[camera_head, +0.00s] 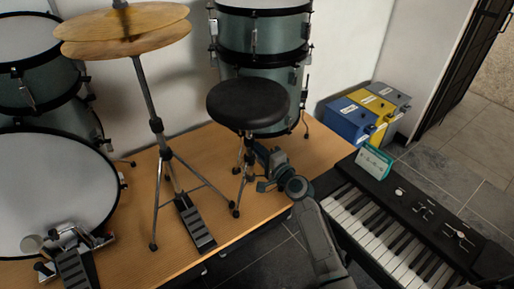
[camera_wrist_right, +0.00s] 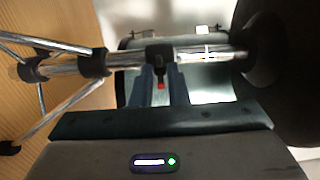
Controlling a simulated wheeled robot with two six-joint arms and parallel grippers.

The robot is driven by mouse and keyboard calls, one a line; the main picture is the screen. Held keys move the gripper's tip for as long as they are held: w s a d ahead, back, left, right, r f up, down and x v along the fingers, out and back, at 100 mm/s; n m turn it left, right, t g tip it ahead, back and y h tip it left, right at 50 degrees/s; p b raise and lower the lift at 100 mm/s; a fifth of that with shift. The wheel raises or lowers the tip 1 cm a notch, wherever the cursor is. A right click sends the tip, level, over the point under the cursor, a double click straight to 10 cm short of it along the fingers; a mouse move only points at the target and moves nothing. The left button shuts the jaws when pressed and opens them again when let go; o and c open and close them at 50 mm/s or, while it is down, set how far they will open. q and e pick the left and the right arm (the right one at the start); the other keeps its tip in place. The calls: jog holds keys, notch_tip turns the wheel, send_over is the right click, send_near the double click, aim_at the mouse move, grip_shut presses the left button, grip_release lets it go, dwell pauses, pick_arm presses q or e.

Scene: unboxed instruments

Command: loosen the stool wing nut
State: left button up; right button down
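The stool has a round black seat (camera_head: 248,103) and a chrome post on a tripod, standing on the wooden platform. In the right wrist view, its post (camera_wrist_right: 205,54) runs across the picture with a black collar (camera_wrist_right: 158,54) around it. A small red piece, which looks like the wing nut (camera_wrist_right: 161,86), sticks out below the collar. My right gripper (camera_wrist_right: 163,82) has its two fingers apart, one on each side of the red piece; I cannot tell whether they touch it. In the head view my right gripper (camera_head: 257,151) is beside the post under the seat. My left gripper is not in view.
A cymbal stand (camera_head: 155,125) with a pedal (camera_head: 195,224) stands left of the stool, and drums (camera_head: 262,35) stand behind it. A keyboard (camera_head: 400,220) with a small teal box (camera_head: 374,162) is at right. Blue, yellow and grey boxes (camera_head: 372,112) stand behind the keyboard.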

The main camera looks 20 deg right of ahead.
dwell(0.3)
jog(key=n+b, duration=0.4)
jog(key=shift+n, duration=0.4)
jog(key=n+b, duration=0.4)
jog(key=shift+n, duration=0.4)
